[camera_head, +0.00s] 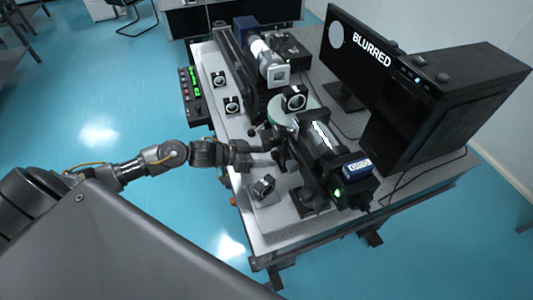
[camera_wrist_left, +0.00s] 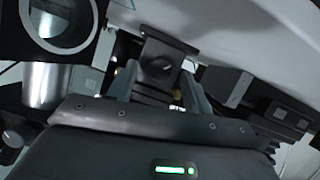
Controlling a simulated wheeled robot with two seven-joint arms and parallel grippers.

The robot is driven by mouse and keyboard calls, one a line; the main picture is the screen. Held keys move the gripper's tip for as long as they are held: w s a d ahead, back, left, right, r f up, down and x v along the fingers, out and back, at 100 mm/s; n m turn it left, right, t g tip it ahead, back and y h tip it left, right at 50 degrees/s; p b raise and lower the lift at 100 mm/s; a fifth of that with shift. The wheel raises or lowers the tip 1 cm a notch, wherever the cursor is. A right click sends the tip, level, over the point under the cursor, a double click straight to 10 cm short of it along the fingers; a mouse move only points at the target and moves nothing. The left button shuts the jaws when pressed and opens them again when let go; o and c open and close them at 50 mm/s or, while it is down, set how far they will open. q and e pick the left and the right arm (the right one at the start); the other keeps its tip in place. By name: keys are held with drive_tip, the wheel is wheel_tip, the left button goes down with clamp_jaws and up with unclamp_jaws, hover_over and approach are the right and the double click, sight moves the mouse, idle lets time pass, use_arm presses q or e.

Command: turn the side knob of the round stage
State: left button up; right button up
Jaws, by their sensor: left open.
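The round stage (camera_head: 284,116) is a pale disc on the white optical table, partly hidden by a black optic mount standing on it. My left gripper (camera_head: 268,152) reaches in from the left beside the stage. In the left wrist view, the fingers of my left gripper (camera_wrist_left: 160,82) are open on either side of the block; contact cannot be told. My right gripper is out of view.
A small lens mount (camera_head: 264,186) stands in front, and more mounts (camera_head: 232,104) stand behind. A black monitor (camera_head: 355,55) and box (camera_head: 425,110) fill the right side. Floor is clear at left.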

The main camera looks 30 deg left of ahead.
use_arm(q)
drive_tip(key=shift+w+d+f, duration=0.2)
drive_tip(key=shift+w+d, duration=0.15)
drive_tip(key=shift+w, duration=0.1)
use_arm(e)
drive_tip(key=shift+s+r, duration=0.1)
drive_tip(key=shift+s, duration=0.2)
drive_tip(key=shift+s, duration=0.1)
use_arm(q)
drive_tip(key=c, duration=1)
drive_tip(key=shift+o, duration=0.2)
drive_tip(key=shift+r+p, duration=0.1)
drive_tip(key=shift+p, duration=0.3)
drive_tip(key=o, duration=1)
drive_tip(key=shift+c, duration=0.2)
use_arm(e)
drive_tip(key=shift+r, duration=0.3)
